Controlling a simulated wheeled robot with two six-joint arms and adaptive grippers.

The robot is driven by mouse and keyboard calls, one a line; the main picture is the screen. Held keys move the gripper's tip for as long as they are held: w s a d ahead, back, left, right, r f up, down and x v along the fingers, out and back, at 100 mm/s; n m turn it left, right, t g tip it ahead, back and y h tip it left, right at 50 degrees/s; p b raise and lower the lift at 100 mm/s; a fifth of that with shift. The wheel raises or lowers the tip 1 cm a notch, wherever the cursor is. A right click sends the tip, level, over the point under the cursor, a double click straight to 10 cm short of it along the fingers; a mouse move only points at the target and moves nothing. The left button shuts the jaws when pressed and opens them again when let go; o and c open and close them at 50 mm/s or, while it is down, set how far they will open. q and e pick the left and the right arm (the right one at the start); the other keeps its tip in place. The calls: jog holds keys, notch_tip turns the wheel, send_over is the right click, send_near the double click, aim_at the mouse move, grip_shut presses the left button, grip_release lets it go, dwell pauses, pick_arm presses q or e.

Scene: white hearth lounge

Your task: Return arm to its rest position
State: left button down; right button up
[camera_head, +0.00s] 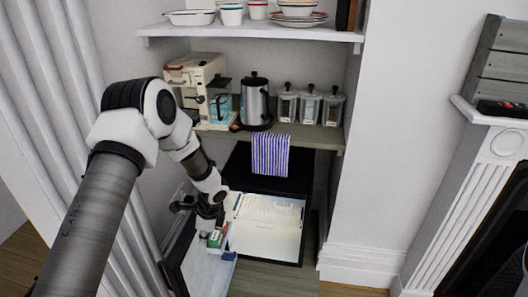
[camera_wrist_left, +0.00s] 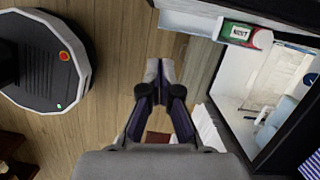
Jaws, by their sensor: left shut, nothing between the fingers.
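My left arm (camera_head: 128,130) comes in from the left and reaches down to the low alcove. My left gripper (camera_head: 209,213) points down near the open door of a small black fridge. In the left wrist view the left gripper (camera_wrist_left: 160,72) has its fingers together with nothing between them, above wooden floor. The fridge door (camera_head: 204,272) is swung out to the left, its white inner side showing. A green and red package (camera_head: 216,238) is in the door; it also shows in the left wrist view (camera_wrist_left: 243,33). My right gripper is out of view.
The fridge (camera_head: 270,183) stands under a counter (camera_head: 312,134) with a striped towel (camera_head: 270,154) hanging at its front edge. A coffee machine (camera_head: 197,85), a kettle (camera_head: 255,102) and clear jars (camera_head: 309,105) stand above. A white fireplace surround (camera_head: 465,200) is at right.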

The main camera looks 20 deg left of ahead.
pick_arm(q)
jog(key=s+d+f+n+h, duration=0.1)
jog(key=s+d+n, duration=0.3)
jog(key=s, duration=0.4)
jog(key=s+d+f+n+p, duration=0.1)
jog(key=s+d+f+n, duration=0.3)
jog(key=s, duration=0.5)
jog(key=s+d+f+n+t+h+p, duration=0.1)
jog(key=s+d+f+n, duration=0.2)
jog(key=s+d+n, duration=0.3)
jog(key=s+d, duration=0.2)
jog(key=shift+s+h, duration=0.3)
jog(key=shift+s, duration=0.05)
